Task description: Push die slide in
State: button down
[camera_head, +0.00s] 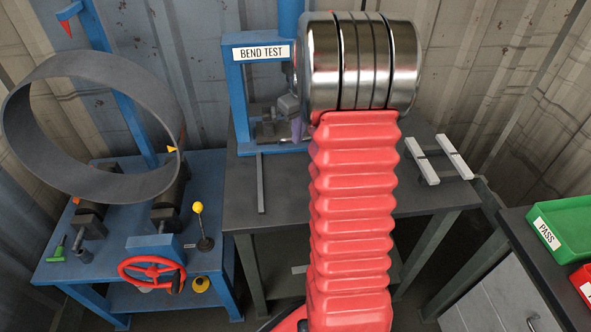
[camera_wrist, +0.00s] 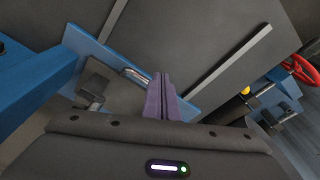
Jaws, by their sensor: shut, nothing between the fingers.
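The blue bend test press (camera_head: 240,95) stands at the back of the dark table, under a "BEND TEST" sign. Dark die blocks (camera_head: 262,112) sit low inside its frame. The wrist view shows a dark block (camera_wrist: 94,84) on a grey plate above the blue base; I take this to be the die slide, but cannot be sure. A shiny curved handle (camera_wrist: 135,75) lies just beyond my fingertips. My gripper (camera_wrist: 161,84) has purple fingers, shut and empty, close to the handle; contact cannot be told. My gripper (camera_head: 297,130) is partly hidden behind my arm in the head view.
A thin grey bar (camera_head: 262,183) runs from the press toward the table's front. Pale rails (camera_head: 435,160) lie on the table's right. A blue roller stand (camera_head: 75,245) with a large ring (camera_head: 35,150) and red handwheel (camera_head: 152,272) stands left. A green PASS tray (camera_head: 565,225) is right.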

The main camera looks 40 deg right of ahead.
notch_tip(320, 180, up, 2)
jog(key=shift+s+a+r, duration=0.1)
jog(key=shift+s+r, duration=0.05)
jog(key=shift+m, duration=0.3)
dwell(0.5)
jog(key=s+a+r+t, duration=0.1)
jog(key=s+a+r, duration=0.2)
jog(key=s+a, duration=0.3)
jog(key=s+a+r+n+t, duration=0.1)
jog(key=s+a+r, duration=0.2)
jog(key=s+a, duration=0.4)
jog(key=s+a+r+t, duration=0.1)
jog(key=s+a+r, duration=0.2)
jog(key=a, duration=1.7)
jog(key=s, duration=0.3)
jog(key=shift+s+a+t, duration=0.25)
jog(key=shift+a+t, duration=0.05)
jog(key=shift+t, duration=0.1)
